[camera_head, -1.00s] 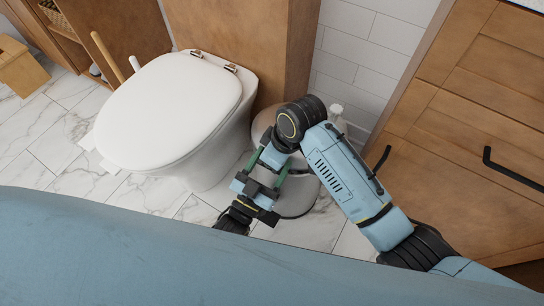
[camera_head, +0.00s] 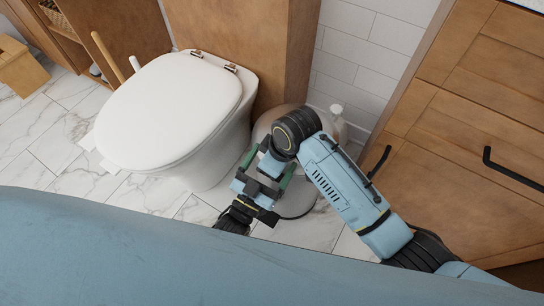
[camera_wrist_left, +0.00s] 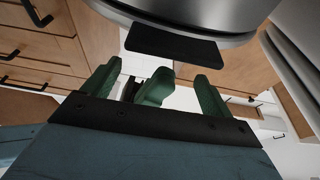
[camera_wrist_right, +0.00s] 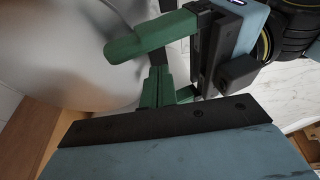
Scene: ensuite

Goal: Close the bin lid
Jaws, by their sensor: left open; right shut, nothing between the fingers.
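The round grey metal bin stands between the toilet and the cabinet, mostly behind my arms. A smooth grey surface, likely the lid (camera_wrist_right: 60,60), fills the left of the right wrist view. My right gripper (camera_wrist_right: 158,88) is shut and empty beside it. My left gripper (camera_wrist_left: 157,88) is open; the right fingers show between its fingers. A black pedal (camera_wrist_left: 173,45) juts from the bin body (camera_wrist_left: 190,12).
The white toilet (camera_head: 175,110) stands close on the left. The wooden cabinet (camera_head: 465,140) with black handles is on the right. A small white bottle (camera_head: 337,115) stands behind the bin. Bare marble floor (camera_head: 130,195) lies in front of the toilet.

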